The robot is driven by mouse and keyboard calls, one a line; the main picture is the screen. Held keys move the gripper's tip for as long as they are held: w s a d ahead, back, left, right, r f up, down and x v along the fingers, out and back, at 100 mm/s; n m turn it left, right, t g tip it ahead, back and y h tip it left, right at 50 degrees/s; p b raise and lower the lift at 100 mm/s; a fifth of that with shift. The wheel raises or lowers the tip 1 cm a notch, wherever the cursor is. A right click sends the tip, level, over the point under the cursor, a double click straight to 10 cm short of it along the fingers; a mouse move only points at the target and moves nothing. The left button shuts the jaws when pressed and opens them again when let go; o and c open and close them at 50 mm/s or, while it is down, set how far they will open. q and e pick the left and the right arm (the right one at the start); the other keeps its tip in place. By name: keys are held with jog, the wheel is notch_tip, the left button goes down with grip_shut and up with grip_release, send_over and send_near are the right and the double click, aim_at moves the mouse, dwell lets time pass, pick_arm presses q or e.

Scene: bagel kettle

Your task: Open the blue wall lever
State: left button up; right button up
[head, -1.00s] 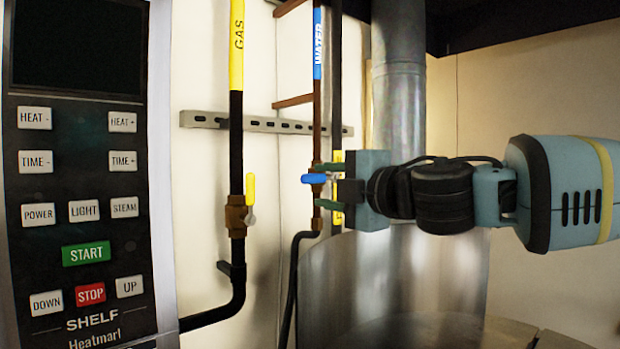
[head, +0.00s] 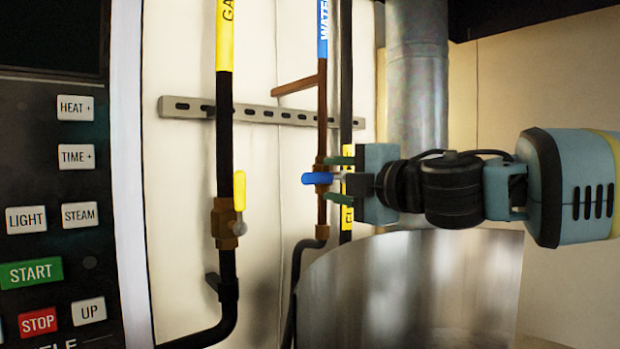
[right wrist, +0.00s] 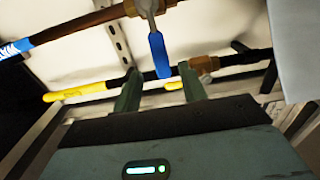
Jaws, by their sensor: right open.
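The blue wall lever (head: 317,179) is on the copper water pipe (head: 322,115) and points sideways, across the pipe. It also shows in the right wrist view (right wrist: 159,55), hanging down with its tip between the finger ends. My right gripper (head: 340,181) is open at the lever from the right, one green finger above and one below its level. In the right wrist view my right gripper (right wrist: 160,85) has its fingers on either side of the lever's tip, with gaps. I cannot tell if either finger touches it. My left gripper is not in view.
A yellow gas lever (head: 239,190) stands upright on the gas pipe (head: 226,130) to the left. A control panel (head: 60,240) fills the left edge. A steel kettle (head: 410,290) is below my right arm, and a flue pipe (head: 417,90) rises behind it.

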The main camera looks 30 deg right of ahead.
aim_at(318, 178)
jog(key=shift+w+a+b, duration=0.15)
jog(key=shift+w, duration=1.8)
jog(key=shift+w+a+b, duration=0.1)
jog(key=shift+w+b, duration=0.05)
jog(key=shift+w, duration=1.75)
grip_shut()
